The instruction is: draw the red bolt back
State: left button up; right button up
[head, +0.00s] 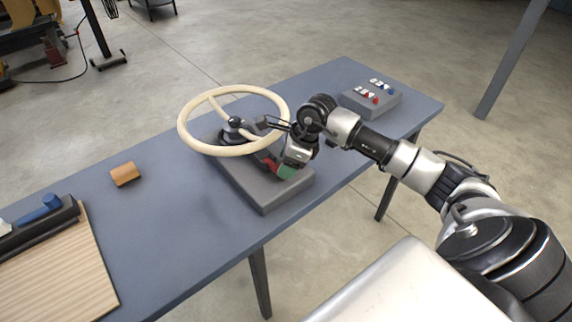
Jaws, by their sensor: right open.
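A small red part (268,162) shows on the grey base block (268,195), under the near right side of the cream steering wheel (190,135). It is partly covered, and I cannot tell for sure whether it is the bolt. My right gripper (286,168) is open and points down at the red part, close to it. A small green part (287,173) shows at the gripper's lower end. Whether the fingers touch the red part is hidden. My left gripper is not in view.
The blue-grey table (160,220) carries a grey box (370,102) with red and blue switches at the far right. An orange-brown block (125,174) lies to the left.

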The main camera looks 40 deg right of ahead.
jog(key=b+v, duration=0.2)
jog(key=v, duration=0.7)
jog(key=shift+s+r, duration=0.25)
jog(key=shift+r, duration=0.1)
jog(key=shift+d, duration=0.15)
